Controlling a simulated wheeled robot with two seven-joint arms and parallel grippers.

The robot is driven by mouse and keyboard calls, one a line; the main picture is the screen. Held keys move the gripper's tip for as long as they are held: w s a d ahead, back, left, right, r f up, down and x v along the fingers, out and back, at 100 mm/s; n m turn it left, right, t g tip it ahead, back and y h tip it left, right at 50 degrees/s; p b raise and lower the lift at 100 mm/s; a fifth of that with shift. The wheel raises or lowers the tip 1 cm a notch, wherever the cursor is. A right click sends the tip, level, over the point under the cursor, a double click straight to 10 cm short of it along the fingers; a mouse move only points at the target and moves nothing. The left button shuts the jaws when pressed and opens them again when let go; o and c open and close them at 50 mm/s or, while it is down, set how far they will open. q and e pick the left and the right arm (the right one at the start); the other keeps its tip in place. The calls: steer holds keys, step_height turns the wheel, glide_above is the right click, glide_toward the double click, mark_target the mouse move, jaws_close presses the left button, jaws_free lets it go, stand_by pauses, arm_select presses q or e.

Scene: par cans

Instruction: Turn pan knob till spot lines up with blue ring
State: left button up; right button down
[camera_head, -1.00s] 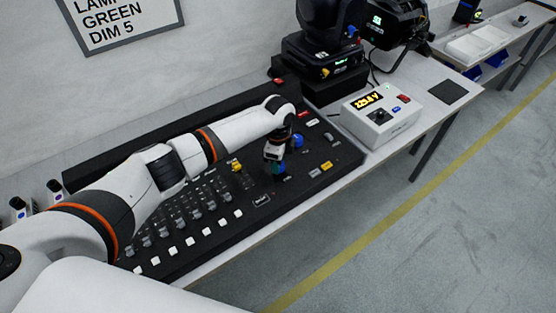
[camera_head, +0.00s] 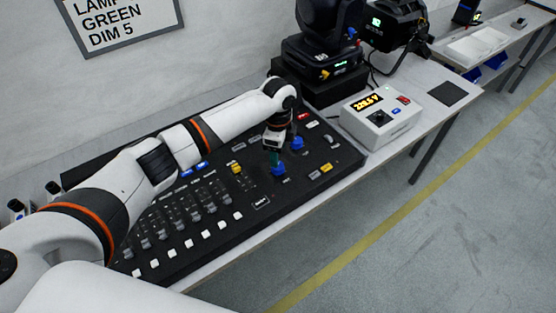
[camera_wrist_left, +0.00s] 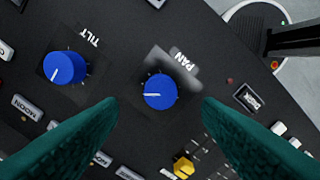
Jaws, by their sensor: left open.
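The blue pan knob (camera_wrist_left: 159,92) is on the dark console beside the PAN label. Its white pointer line points left in the left wrist view. In the head view the pan knob (camera_head: 279,170) shows just below my left gripper (camera_head: 274,158). My left gripper (camera_wrist_left: 159,103) is open, with its green fingers apart on either side of the pan knob in the picture and no visible contact. The blue tilt knob (camera_wrist_left: 64,68) is to the left in the wrist view, and it also shows in the head view (camera_head: 297,143). My right gripper, the spot and the blue ring are not in view.
The console (camera_head: 318,150) carries several faders, buttons and a yellow knob (camera_wrist_left: 183,167). A white box with a lit readout (camera_head: 380,118) stands to its right. A wall sign (camera_head: 115,22) hangs at upper left.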

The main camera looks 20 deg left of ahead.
arm_select(q)
step_height(320, 180, up, 6)
steer(key=shift+r+b, duration=0.25)
steer(key=shift+b, duration=0.1)
stand_by(0.4)
